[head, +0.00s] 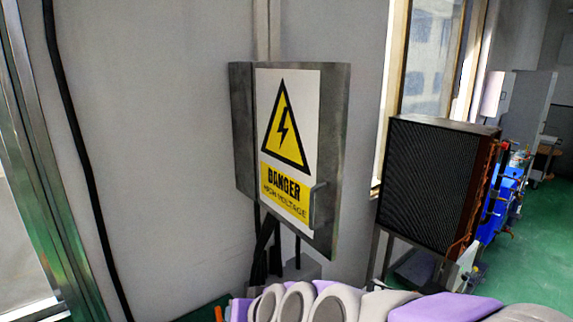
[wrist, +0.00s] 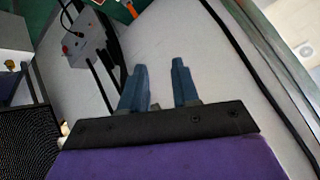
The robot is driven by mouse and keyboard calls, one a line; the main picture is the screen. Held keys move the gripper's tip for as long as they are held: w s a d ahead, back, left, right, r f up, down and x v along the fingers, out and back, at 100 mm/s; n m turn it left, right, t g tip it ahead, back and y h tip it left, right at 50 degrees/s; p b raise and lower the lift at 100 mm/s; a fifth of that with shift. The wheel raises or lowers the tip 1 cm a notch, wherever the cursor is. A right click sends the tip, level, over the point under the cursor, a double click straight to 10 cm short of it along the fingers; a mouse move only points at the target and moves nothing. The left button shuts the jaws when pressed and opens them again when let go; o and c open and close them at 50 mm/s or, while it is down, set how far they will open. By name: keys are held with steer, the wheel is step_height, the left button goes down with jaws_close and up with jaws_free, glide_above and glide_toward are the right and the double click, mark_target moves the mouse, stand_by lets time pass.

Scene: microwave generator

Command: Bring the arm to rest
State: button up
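My gripper (wrist: 159,66) shows in the wrist view with its two blue fingers apart. Only the pale wall surface shows between them, so it is open and empty. The purple and black body of my gripper fills the lower part of that view. In the head view, purple and grey links of my arm (head: 340,303) lie along the bottom edge. My gripper's fingers cannot be made out there.
A grey metal box with a yellow danger sign (head: 285,140) is ahead against the pale wall (head: 160,130). A dark finned unit (head: 432,180) stands to its right. A grey box with a red knob (wrist: 85,50) shows upper left in the wrist view. Green floor (head: 535,240) is open at far right.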

steer(key=s+d+f+g+h+b, duration=0.2)
steer(key=s+d+f+g, duration=0.1)
steer(key=s+d+f, duration=0.2)
steer(key=s+d+f+m+g+h+b, duration=0.1)
steer(key=s+d+f, duration=0.4)
steer(key=s+d, duration=0.5)
steer(key=s+d+f+m+g+h+b, duration=0.1)
steer(key=s+d+f+g+h+b, duration=0.2)
steer(key=s, duration=0.8)
steer(key=d+f+g, duration=0.2)
steer(key=d, duration=0.2)
steer(key=shift+s+d+b, duration=0.3)
steer(key=shift+s+d, duration=0.05)
